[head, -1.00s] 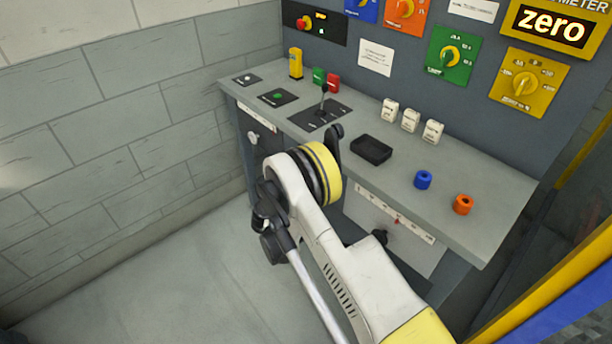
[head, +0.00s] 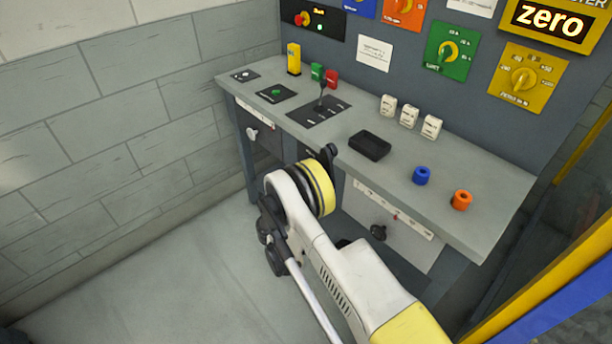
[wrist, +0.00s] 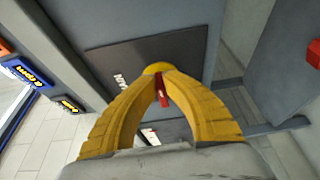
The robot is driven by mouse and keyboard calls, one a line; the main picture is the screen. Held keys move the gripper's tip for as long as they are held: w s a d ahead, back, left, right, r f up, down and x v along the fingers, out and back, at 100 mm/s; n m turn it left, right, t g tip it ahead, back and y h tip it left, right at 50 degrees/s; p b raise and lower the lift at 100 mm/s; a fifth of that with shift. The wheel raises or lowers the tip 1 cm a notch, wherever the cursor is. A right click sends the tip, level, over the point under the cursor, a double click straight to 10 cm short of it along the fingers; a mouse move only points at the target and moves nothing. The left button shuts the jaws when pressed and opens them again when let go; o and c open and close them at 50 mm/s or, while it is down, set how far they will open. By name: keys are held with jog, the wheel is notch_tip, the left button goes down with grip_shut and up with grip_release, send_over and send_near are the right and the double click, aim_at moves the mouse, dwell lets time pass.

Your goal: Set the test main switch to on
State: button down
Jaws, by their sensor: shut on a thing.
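In the wrist view, my gripper (wrist: 160,82) has its two yellow fingers closed together at the tips. They are shut on a small red lever (wrist: 163,98), which shows between them. A rounded yellow piece shows at the tips. Behind is a dark plate (wrist: 190,50) with white lettering, partly hidden, that seems to read "MAIN"; I take the lever to be the test main switch. Its on or off position cannot be made out. In the head view, the gripper and the switch are hidden behind my arm.
The grey bench (head: 480,215) carries a black lever plate (head: 318,112), a black box (head: 370,146), white switches (head: 409,117), a blue knob (head: 421,175) and an orange knob (head: 461,200). The floor at left is clear.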

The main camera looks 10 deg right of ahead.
dwell(0.3)
jog(key=c, duration=1.5)
grip_release()
notch_tip(320, 180, up, 10)
jog(key=shift+r, duration=0.1)
